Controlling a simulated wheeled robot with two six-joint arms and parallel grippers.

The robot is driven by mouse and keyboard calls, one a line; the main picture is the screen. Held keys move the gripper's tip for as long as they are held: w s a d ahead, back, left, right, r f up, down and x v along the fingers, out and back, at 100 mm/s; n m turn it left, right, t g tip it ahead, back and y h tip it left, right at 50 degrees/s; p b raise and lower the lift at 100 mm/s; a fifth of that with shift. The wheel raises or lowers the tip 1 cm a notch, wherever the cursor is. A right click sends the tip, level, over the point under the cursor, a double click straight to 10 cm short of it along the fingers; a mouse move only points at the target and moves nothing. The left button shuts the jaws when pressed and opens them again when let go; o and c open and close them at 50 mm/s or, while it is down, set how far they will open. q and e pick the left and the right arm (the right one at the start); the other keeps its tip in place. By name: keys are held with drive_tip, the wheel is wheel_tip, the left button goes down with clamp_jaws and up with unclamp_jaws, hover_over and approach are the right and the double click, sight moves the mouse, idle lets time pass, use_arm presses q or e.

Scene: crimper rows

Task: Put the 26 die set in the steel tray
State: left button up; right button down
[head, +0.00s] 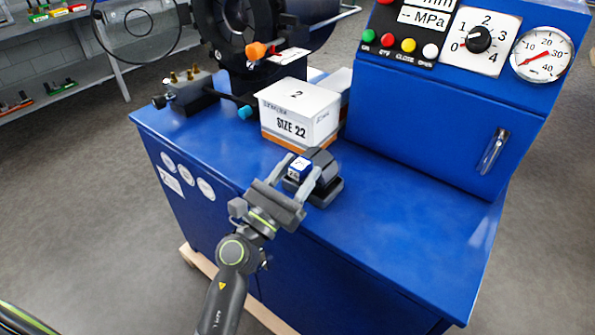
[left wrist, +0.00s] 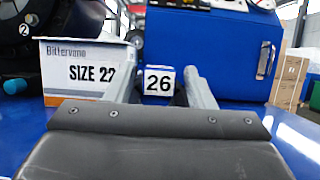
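The 26 die set (head: 300,168) has a small blue top and a white face. In the left wrist view its "26" label (left wrist: 158,82) faces me, between the fingers. It sits at a black holder (head: 328,190) on the blue bench, in front of the white box. My left gripper (head: 299,174) reaches it from the front, one finger on each side. Narrow gaps seem to show between label and fingers, so it looks open around the set. I cannot make out a steel tray for certain. My right gripper is not in view.
A white box marked "SIZE 22" (head: 300,112) stands just behind the die set. A blue control cabinet (head: 455,110) with a gauge rises at the right. A grey block with brass fittings (head: 188,90) is at the back left. The bench top (head: 420,225) is clear at front right.

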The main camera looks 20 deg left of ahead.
use_arm(q)
drive_tip(key=shift+r, duration=0.15)
drive_tip(key=v, duration=0.2)
drive_tip(key=b+v, duration=0.1)
drive_tip(key=v, duration=0.1)
drive_tip(key=b+v, duration=0.1)
drive_tip(key=v, duration=0.1)
drive_tip(key=shift+w+f, duration=0.1)
drive_tip(key=shift+f, duration=0.2)
drive_tip(key=b+v, duration=0.2)
drive_tip(key=v, duration=0.4)
drive_tip(key=shift+r+b, duration=0.25)
drive_tip(key=shift+b, duration=0.15)
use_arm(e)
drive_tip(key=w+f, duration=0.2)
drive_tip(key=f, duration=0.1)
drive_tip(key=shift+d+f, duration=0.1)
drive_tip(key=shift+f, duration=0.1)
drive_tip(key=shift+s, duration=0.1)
